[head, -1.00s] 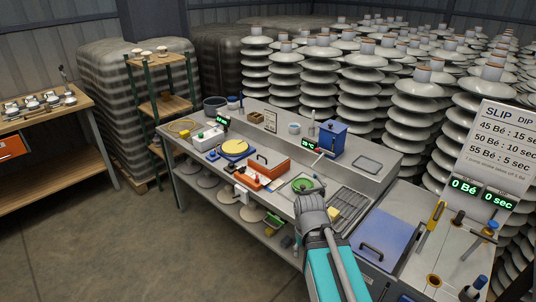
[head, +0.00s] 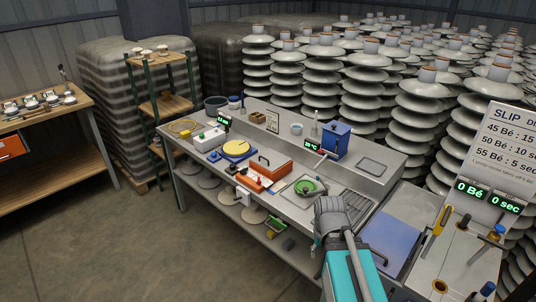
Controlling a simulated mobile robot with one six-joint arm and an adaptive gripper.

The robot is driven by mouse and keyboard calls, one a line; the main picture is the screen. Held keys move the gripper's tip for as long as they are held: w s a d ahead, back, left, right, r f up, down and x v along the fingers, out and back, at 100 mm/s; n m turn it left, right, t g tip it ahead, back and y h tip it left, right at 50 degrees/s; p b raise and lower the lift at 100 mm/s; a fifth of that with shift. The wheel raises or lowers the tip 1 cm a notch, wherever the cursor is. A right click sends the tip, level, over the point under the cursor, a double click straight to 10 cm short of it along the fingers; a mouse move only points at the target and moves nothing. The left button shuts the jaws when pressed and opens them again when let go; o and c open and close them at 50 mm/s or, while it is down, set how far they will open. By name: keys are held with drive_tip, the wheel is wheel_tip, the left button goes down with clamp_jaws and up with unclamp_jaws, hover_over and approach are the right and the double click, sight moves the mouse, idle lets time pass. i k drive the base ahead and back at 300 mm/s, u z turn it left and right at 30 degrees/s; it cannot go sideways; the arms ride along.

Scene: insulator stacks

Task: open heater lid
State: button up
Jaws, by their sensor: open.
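A blue box (head: 335,139), which appears to be the heater, stands on the raised back shelf of the bench. Its top looks closed, with a small knob. A green readout (head: 311,144) that looks like 28 °C is at its left. My gripper (head: 328,202) is at the end of my grey wrist, over the front of the bench by the sink, well in front of and below the blue box. It is open and apart from the box. Its fingertips are mostly hidden by the wrist.
A sink with a green disc (head: 306,187) and a ribbed drainboard lie between my arm and the box. An orange tray (head: 264,172) and a yellow disc (head: 236,148) are further left. A flat blue panel (head: 392,238) lies to the right. Insulator stacks crowd behind the bench.

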sight(271, 160)
drive_tip(key=z, duration=0.05)
drive_tip(key=i, duration=0.95)
drive_tip(key=u, duration=0.1)
